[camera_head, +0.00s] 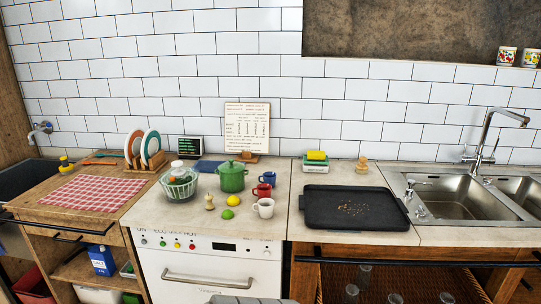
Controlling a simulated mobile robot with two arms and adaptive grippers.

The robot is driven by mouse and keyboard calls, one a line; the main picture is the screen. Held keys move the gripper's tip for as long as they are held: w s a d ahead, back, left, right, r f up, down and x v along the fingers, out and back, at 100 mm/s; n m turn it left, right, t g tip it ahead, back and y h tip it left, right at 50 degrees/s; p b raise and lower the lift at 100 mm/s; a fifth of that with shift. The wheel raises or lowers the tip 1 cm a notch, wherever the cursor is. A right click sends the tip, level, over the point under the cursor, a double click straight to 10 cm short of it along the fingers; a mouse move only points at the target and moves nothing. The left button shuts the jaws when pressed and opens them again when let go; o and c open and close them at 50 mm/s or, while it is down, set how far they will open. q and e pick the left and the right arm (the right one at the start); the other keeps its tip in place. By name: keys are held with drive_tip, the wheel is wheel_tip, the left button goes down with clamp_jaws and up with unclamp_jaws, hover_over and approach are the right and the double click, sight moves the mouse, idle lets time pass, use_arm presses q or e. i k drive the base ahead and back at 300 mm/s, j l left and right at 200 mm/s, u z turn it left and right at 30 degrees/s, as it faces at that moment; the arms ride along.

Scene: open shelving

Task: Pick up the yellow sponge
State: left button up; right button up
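A yellow sponge (316,155) lies flat at the back of the counter, against the tiled wall. It has a green layer under it and rests on a small white and green box or stand (316,165). Nothing covers it from this view. Neither of my grippers shows. A grey piece at the bottom edge may be part of my own body, but I cannot tell.
A black tray (387,221) with crumbs lies in front of the sponge, right of centre. A green pot (231,178), mugs (265,208), a lemon and a lime stand left. A steel sink (450,203) and tap (487,140) are right. Bare counter lies left of the tray.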

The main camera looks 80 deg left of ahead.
sight(312, 157)
drive_tip(key=u, duration=2.3)
